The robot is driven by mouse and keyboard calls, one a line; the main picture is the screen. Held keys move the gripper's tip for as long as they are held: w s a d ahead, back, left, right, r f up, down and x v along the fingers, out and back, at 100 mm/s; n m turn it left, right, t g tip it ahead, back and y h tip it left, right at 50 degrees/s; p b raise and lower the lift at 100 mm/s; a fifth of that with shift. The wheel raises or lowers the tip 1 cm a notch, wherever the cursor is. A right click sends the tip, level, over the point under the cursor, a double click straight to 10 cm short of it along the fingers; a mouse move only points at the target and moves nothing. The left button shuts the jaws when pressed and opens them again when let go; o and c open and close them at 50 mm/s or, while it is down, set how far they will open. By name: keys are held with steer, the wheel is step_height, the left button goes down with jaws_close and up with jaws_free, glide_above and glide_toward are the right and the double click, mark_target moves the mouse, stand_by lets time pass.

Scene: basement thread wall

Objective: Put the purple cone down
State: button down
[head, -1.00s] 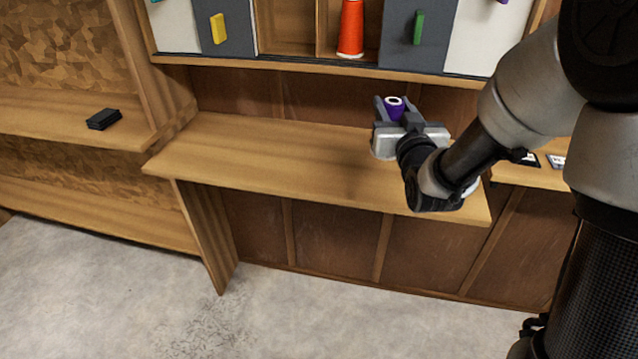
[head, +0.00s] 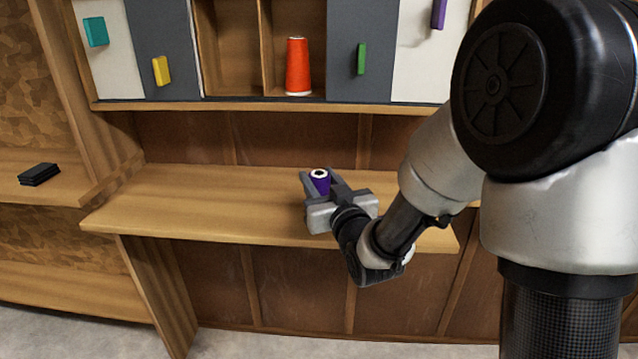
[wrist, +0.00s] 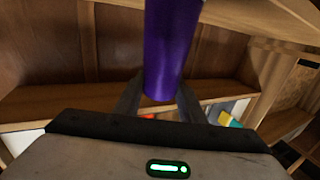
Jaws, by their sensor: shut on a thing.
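The purple cone (head: 320,181) is between the fingers of my gripper (head: 322,178), and its white top with a dark hole faces up toward the head camera. My gripper is shut on it, at the wooden shelf (head: 215,200). In the wrist view the purple cone (wrist: 170,50) fills the upper middle, between the two dark fingers (wrist: 158,97). Whether the cone's base touches the shelf is hidden by my gripper in the head view.
An orange cone (head: 298,68) stands in an open cubby above. Doors with teal, yellow (head: 161,71), green (head: 361,59) and purple handles flank it. A black object (head: 39,174) lies on the left shelf. The shelf left of my gripper is clear.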

steer(key=shift+r, duration=0.15)
steer(key=shift+f, duration=0.25)
steer(key=c, duration=1.2)
jaws_free()
steer(key=shift+o, duration=0.2)
steer(key=shift+r, duration=0.15)
